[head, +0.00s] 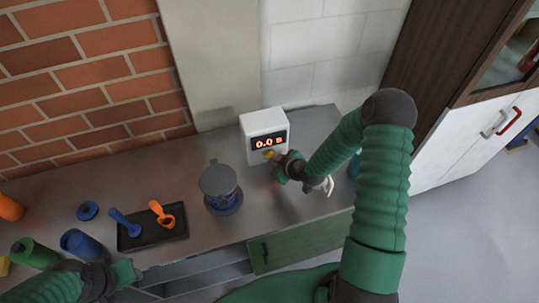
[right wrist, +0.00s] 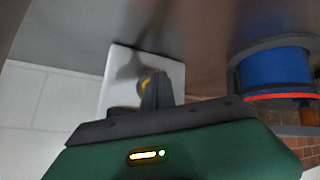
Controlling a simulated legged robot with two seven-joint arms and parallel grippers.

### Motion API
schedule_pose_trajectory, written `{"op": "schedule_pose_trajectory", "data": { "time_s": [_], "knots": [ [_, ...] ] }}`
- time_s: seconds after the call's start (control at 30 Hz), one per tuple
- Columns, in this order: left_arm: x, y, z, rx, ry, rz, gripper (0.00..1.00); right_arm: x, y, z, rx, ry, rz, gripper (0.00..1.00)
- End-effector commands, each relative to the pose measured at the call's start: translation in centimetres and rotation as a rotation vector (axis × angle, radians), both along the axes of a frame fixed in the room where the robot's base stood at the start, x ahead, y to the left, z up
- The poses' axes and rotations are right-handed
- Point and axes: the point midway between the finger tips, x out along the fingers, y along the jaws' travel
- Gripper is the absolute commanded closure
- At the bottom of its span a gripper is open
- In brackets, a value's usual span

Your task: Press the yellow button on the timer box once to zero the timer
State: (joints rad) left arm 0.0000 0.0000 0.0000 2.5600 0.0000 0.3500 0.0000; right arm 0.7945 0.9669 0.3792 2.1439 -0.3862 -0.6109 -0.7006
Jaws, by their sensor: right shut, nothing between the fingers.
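The white timer box (head: 264,128) stands on the counter against the wall, with a dark display (head: 268,142) reading "0.0 s" in orange. Its yellow button (head: 268,154) is low on the front face. My right gripper (head: 277,157) is shut and empty, with its tips at or just in front of the button; I cannot tell if they touch. In the right wrist view the box (right wrist: 117,75) lies beyond the shut fingers, and a bit of the yellow button (right wrist: 146,83) shows beside them. My left gripper (head: 132,270) is at the lower left, and its jaws are unclear.
A grey lidded device (head: 218,180) stands left of the box. A black tray (head: 150,238) holds a blue scoop (head: 124,221) and an orange scoop (head: 163,214). Blue (head: 80,243) and green (head: 34,252) canisters lie at the left. A drawer below the counter is open.

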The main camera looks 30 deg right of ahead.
Motion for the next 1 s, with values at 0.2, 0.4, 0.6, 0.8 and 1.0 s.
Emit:
{"op": "schedule_pose_trajectory", "data": {
  "time_s": [0.2, 0.4, 0.6, 0.8, 1.0],
  "knots": [
    [0.0, 0.0, 0.1, 0.0, 0.0, 0.0, 0.64, -0.6, 0.2, 0.0, 0.001, 0.003, 0.001, 1.0],
    [0.0, 0.0, 0.3, 0.0, 0.0, 0.0, 0.64, -2.6, 0.6, 0.0, 0.001, 0.003, 0.001, 1.0],
    [0.0, 0.0, 0.3, 0.0, 0.0, 0.0, 0.64, -4.5, 1.1, -0.1, 0.001, 0.003, 0.001, 1.0],
    [0.0, 0.0, 0.3, 0.0, 0.0, 0.0, 0.64, -4.9, 1.2, 0.0, 0.0, 0.0, 0.0, 1.0],
    [0.0, 0.0, 0.3, 0.0, 0.0, 0.0, 0.64, -4.9, 1.2, 0.0, 0.0, 0.001, 0.0, 1.0]
  ]
}}
